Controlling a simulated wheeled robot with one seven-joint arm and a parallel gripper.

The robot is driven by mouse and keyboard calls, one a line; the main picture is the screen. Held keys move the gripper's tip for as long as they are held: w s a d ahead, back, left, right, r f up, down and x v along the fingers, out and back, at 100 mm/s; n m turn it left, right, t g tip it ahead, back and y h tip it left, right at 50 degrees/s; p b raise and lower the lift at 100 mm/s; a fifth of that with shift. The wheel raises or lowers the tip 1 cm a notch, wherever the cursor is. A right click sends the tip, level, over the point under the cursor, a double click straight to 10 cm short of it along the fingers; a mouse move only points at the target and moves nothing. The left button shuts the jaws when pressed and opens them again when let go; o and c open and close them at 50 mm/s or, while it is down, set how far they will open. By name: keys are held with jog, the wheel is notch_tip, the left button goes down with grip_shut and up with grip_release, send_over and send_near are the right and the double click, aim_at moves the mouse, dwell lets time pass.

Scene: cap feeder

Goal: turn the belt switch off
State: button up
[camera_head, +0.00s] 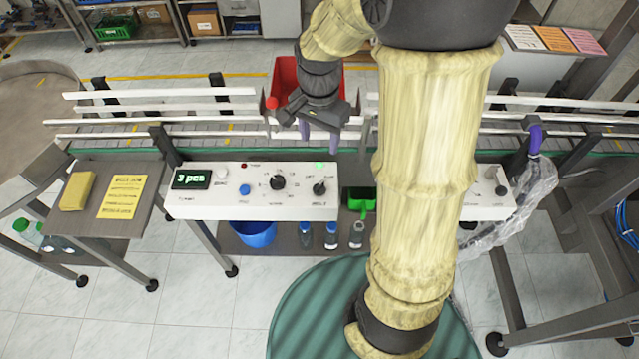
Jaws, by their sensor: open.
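The belt switch (319,189) is a black rotary knob at the right end of the white control panel (210,206), with "BELT" lettering below it. A green lamp (320,166) is lit just above it. Further left on the panel are another black knob (278,182), a blue button (244,190) and a display (191,179) reading "3 pcs". My gripper (319,143) is open and empty, above the panel's back edge near the belt knob in the picture. It appears apart from the knob.
A red bin (284,74) stands behind my gripper by the conveyor rails (160,97). A side table (140,222) with a yellow sponge (77,191) and a yellow sheet stands left. A blue bucket (254,234) and several bottles sit below the panel.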

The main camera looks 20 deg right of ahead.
aim_at(319, 185)
notch_tip(319, 185, down, 17)
jog(key=shift+f+p, duration=0.2)
jog(key=shift+p, duration=0.7)
jog(key=c, duration=1)
